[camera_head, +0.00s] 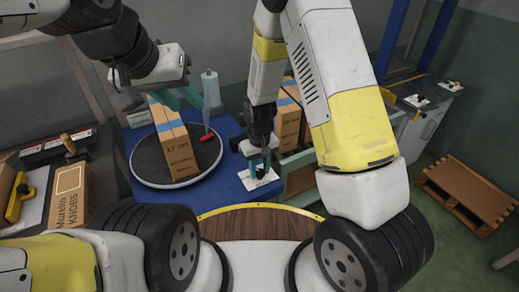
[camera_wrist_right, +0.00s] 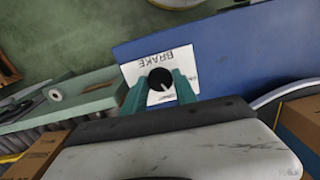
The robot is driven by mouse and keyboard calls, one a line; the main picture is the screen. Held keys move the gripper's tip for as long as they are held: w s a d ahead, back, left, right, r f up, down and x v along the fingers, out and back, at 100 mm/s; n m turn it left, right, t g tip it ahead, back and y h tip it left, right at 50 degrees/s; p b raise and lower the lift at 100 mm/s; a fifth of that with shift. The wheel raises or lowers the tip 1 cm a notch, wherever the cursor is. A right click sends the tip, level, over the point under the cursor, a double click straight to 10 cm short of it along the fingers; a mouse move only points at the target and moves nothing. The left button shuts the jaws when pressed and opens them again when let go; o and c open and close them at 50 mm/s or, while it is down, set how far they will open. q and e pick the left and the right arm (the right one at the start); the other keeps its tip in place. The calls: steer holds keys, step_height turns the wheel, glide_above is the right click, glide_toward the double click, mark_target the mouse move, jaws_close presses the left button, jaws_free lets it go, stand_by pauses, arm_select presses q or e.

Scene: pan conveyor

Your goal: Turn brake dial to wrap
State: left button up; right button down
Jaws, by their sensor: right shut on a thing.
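The brake dial (camera_wrist_right: 160,80) is a small black round knob on a white plate (camera_wrist_right: 130,72) printed BRAKE, upside down in the right wrist view. Its white pointer line slants to the lower right there. The smaller labels are too small or covered to read. My right gripper (camera_wrist_right: 160,90) has its teal fingers on either side of the knob and is shut on it. In the head view the right gripper (camera_head: 259,168) reaches down over the plate (camera_head: 260,179) and mostly hides the dial. My left gripper (camera_head: 180,98) hangs above the turntable with its fingers apart, seemingly empty.
A tall carton (camera_head: 175,145) stands on the round turntable (camera_head: 150,178) left of the dial, near a grey-white roll (camera_head: 210,88) and a red piece (camera_head: 207,137). More cartons (camera_head: 286,122) stand behind the right gripper. A wooden pallet (camera_head: 468,190) lies on the floor right.

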mark_target(260, 172)
steer(key=shift+m, duration=1.9)
steer(key=c, duration=1)
jaws_free()
steer(key=shift+o, duration=0.2)
steer(key=shift+r, duration=0.15)
step_height(260, 172, up, 8)
steer(key=shift+f, duration=0.2)
